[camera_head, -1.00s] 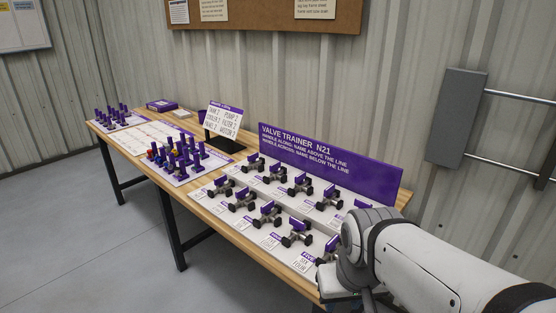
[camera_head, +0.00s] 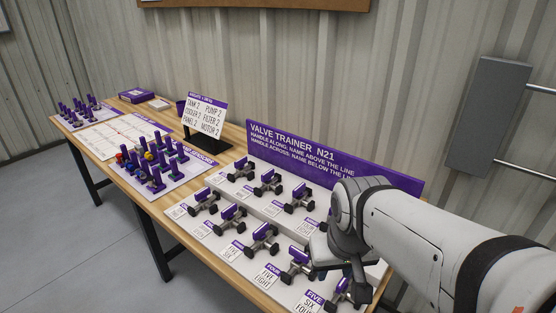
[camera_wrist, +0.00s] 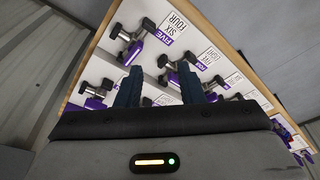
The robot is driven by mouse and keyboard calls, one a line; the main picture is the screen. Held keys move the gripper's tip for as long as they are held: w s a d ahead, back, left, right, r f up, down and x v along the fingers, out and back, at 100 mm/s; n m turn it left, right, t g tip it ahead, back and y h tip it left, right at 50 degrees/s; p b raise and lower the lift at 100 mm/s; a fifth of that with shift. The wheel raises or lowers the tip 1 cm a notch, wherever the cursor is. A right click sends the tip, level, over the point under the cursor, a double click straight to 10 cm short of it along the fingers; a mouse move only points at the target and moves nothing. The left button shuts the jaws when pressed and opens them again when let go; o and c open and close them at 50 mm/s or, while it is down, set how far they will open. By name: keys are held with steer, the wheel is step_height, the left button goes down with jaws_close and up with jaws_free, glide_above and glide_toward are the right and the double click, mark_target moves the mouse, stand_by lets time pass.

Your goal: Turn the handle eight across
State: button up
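The valve trainer board (camera_head: 205,248) carries several grey valves with purple bar handles. One valve (camera_head: 297,265) stands by a tag FOUR with a card (camera_head: 265,279) reading FIVE over EIGHT; its handle (camera_wrist: 189,80) also shows in the wrist view. The nearest valve (camera_head: 340,290) stands by a tag FIVE with a card reading SIX over FOUR; its handle (camera_wrist: 133,52) is in the wrist view too. My gripper (camera_wrist: 159,69) is open, its two dark blue fingers apart and nothing held. It hangs above the near right end of the board, close to these two valves.
The purple sign (camera_head: 330,163) stands behind the valves. Further left are a text stand (camera_head: 205,115) and boards with purple pegs (camera_head: 152,165). The corrugated wall is behind the table, with a grey box (camera_head: 490,110) and pipes at right. Floor is clear at front left.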

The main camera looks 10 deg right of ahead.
steer(key=w+d+r+m, duration=0.1)
steer(key=w+r+m, duration=0.1)
steer(key=w, duration=0.7)
steer(key=m+h+p, duration=0.1)
steer(key=m+h, duration=0.2)
steer(key=m, duration=0.4)
glide_toward(299, 187)
step_height(299, 187, down, 2)
steer(key=shift+t, duration=0.3)
steer(key=x, duration=0.3)
steer(key=p+x, duration=0.1)
steer(key=x, duration=0.3)
steer(key=shift+d+f, duration=0.1)
steer(key=shift+d, duration=0.2)
steer(key=shift+c, duration=0.2)
